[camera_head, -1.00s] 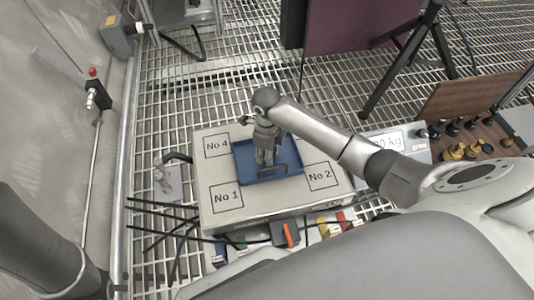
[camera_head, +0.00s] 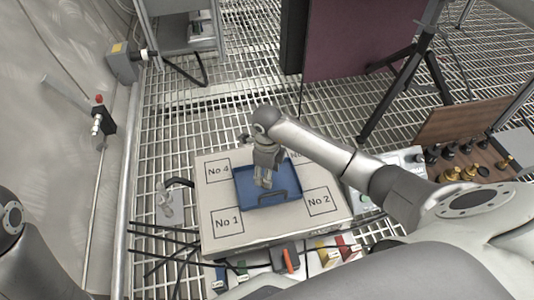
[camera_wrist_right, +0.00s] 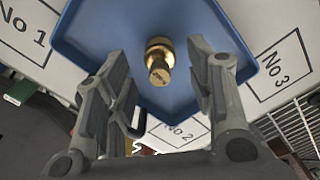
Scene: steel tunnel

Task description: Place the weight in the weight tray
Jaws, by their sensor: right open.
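A small brass weight (camera_wrist_right: 158,62) shows in the right wrist view, over the blue tray (camera_wrist_right: 88,35), between the spread fingers of my right gripper (camera_wrist_right: 157,56). The gripper is open, with gaps on both sides of the weight. In the head view my right gripper (camera_head: 264,181) points down over the blue tray (camera_head: 285,203), and the weight cannot be made out there. A wooden tray (camera_head: 503,150) with several brass and black weights stands at the right. My left gripper is out of view.
The blue tray sits on a pale box top (camera_head: 222,246) marked with numbered squares. A black handle (camera_head: 268,196) shows near the blue tray's front. A device with a display (camera_head: 403,160) is partly behind my right arm. Cables lie at the left on the grated floor.

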